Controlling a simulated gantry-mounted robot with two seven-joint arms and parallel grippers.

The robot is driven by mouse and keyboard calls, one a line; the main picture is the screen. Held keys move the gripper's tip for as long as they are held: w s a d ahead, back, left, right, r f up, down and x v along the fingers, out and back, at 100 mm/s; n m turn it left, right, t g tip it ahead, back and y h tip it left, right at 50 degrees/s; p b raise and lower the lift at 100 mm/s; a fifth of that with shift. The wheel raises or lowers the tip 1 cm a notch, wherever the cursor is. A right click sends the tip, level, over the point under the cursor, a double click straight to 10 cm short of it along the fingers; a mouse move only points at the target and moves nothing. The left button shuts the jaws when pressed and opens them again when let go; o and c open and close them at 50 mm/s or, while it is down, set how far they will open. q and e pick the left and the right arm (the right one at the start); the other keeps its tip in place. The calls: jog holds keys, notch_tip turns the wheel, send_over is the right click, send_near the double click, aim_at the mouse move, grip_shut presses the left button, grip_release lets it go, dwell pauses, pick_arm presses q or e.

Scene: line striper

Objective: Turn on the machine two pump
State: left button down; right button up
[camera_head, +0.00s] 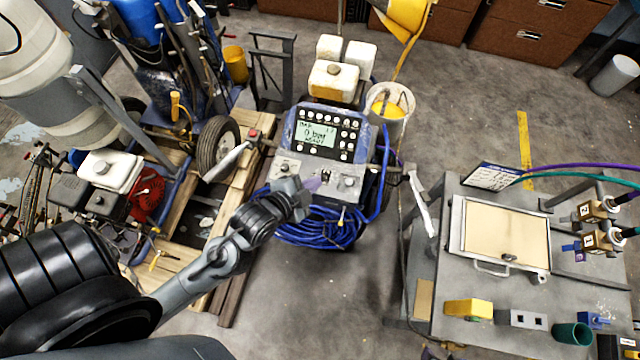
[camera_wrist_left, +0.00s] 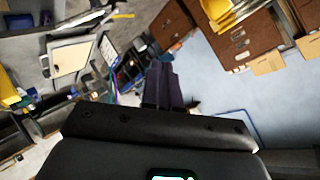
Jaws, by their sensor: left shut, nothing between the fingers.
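The striper's control console (camera_head: 318,133) stands upper middle in the head view. Its lit screen (camera_head: 317,134) appears to read 0 bar and READY, with several buttons around it. A lower silver panel (camera_head: 345,196) carries small switches (camera_head: 327,179) and a knob (camera_head: 348,183). Which control is the pump switch is too small to tell. My left gripper (camera_head: 314,186) is shut and empty, its tips at the front of the lower panel, just left of the small switches; contact cannot be told. Its dark fingers (camera_wrist_left: 162,86) also show in the left wrist view. My right gripper is not in view.
A blue hose coil (camera_head: 312,232) hangs below the console. A paint bucket (camera_head: 390,105) stands at its right. A grey bench (camera_head: 478,312) with valves numbered 1 and 2 (camera_head: 596,222) is at right.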

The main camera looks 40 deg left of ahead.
pick_arm(q)
jog(key=w+a+f+m+t+y+b, duration=0.2)
jog(key=a+f+m+t+b, duration=0.15)
jog(key=f+b, duration=0.5)
jog(key=m+t+y+b, duration=0.3)
jog(key=t+b, duration=0.2)
jog(key=b, duration=3.4)
send_near(319, 191)
jog(key=shift+g, duration=0.25)
jog(key=shift+s+d+r, duration=0.25)
jog(key=shift+s+r, duration=0.4)
jog(key=shift+s, duration=0.1)
jog(key=shift+s+d+r, duration=0.3)
jog(key=shift+s+r, duration=0.4)
jog(key=shift+s, duration=0.05)
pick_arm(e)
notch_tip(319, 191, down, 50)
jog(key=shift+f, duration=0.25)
pick_arm(q)
jog(key=shift+w, duration=0.1)
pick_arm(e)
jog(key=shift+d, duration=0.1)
